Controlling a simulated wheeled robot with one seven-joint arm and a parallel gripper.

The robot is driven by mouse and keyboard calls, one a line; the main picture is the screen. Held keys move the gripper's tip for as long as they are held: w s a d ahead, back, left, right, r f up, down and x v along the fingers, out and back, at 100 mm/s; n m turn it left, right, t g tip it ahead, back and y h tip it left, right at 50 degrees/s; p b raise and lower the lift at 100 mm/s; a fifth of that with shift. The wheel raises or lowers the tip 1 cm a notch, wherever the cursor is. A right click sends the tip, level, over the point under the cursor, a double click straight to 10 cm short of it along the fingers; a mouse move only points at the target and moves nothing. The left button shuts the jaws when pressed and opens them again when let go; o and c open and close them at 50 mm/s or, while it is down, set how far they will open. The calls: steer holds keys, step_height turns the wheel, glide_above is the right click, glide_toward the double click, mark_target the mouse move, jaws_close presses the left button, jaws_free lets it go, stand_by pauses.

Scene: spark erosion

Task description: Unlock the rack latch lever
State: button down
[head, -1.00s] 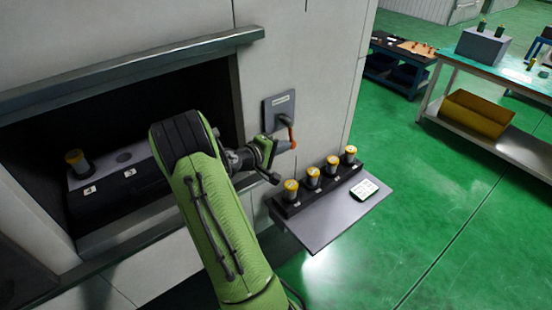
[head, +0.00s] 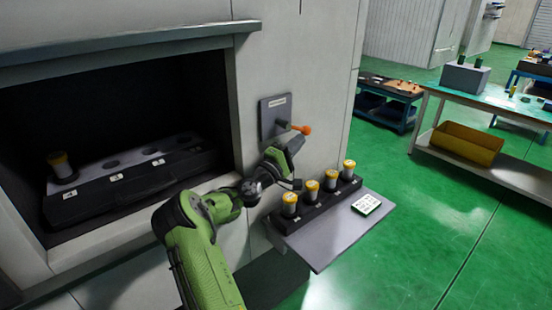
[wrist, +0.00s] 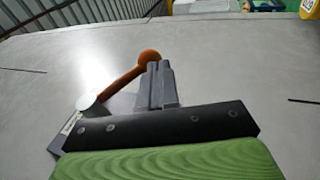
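The rack latch lever (head: 303,129) has an orange knob and sits on a grey labelled plate (head: 275,113) on the machine wall, right of the dark opening. In the head view its arm points right, about level. In the wrist view the orange-brown lever (wrist: 122,82) runs from a pale round pivot up to its knob, just left of my fingertips. My gripper (wrist: 157,80) shows its grey fingers close together with nothing seen between them. Contact with the knob cannot be told.
Below the lever, a shelf (head: 325,240) carries a dark rack (head: 318,208) with several yellow-capped cylinders and a white card (head: 366,204). A dark tray (head: 130,185) with one yellow-capped cylinder (head: 62,167) lies inside the opening. Green floor is free to the right.

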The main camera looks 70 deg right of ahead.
mark_target(303, 133)
steer(key=shift+s+d+r+b, duration=0.25)
steer(key=shift+s+d+r, duration=0.05)
steer(key=shift+d+r, duration=0.2)
steer(key=shift+s+d+r+b, duration=0.25)
steer(key=shift+s+d+r, duration=0.05)
steer(key=shift+d+r, duration=0.2)
steer(key=shift+s+d+r+h+b, duration=0.1)
steer(key=shift+d+r+h+b, duration=0.1)
steer(key=shift+r+h+b, duration=0.35)
steer(key=shift+f, duration=0.1)
steer(key=w+a, duration=0.4)
steer(key=a, duration=0.8)
steer(key=shift+a+f, duration=0.2)
steer(key=shift+f, duration=0.1)
